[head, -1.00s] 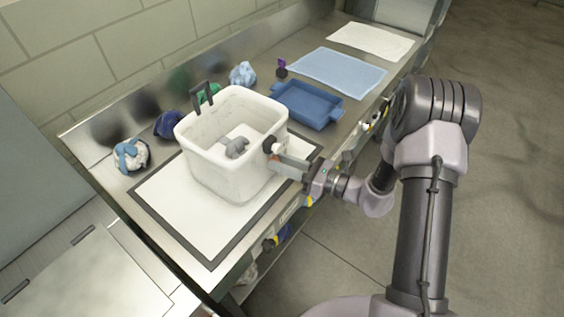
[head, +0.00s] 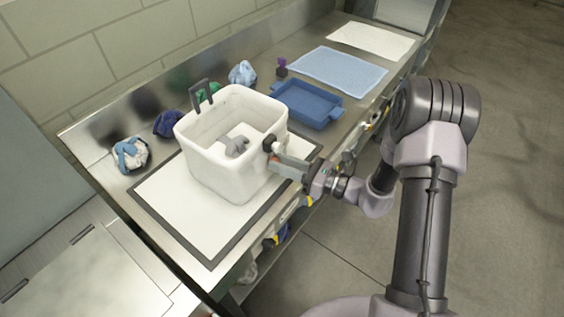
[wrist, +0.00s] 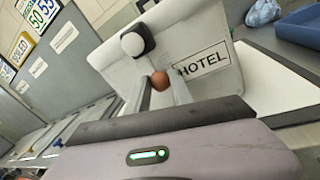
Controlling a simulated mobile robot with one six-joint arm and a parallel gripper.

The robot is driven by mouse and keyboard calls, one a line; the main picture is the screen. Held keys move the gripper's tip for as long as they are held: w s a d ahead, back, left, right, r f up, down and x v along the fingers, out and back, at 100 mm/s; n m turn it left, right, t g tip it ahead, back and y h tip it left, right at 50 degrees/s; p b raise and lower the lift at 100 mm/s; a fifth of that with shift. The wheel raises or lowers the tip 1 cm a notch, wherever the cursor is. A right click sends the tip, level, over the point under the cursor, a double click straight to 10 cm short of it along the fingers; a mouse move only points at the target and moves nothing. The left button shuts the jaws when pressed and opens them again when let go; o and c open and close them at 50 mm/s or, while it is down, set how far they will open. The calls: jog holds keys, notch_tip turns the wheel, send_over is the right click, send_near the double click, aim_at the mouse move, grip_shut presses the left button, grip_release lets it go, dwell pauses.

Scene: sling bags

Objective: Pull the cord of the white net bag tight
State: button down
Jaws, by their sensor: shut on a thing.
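The white bag (head: 215,175) stands open and upright, box-shaped, on the bordered mat; netting cannot be made out. The wrist view shows its side (wrist: 195,45) with a HOTEL label (wrist: 204,62). A black and white cord stopper (wrist: 138,42) sits on this side near the rim, and its dark end (head: 269,143) shows in the head view. My gripper (wrist: 162,88) is shut on a small reddish-brown bead (wrist: 160,80), just below the stopper. In the head view my gripper (head: 274,160) is at the bag's right side. The cord itself cannot be made out.
A grey item (head: 236,146) lies inside the bag. A dark upright handle (head: 201,92) rises at its far rim. Crumpled cloths (head: 130,154) lie along the back. A blue tray (head: 307,104) and a light blue cloth (head: 338,72) are further right. The white mat (head: 205,230) is clear in front.

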notch_tip(320, 180, down, 6)
jog(key=b, duration=0.4)
jog(key=shift+f, duration=0.25)
jog(key=shift+r, duration=0.15)
jog(key=c, duration=1.1)
grip_release()
jog(key=p+v, duration=0.4)
jog(key=v, duration=1.3)
jog(key=shift+s+d, duration=0.15)
jog(key=shift+d, duration=0.05)
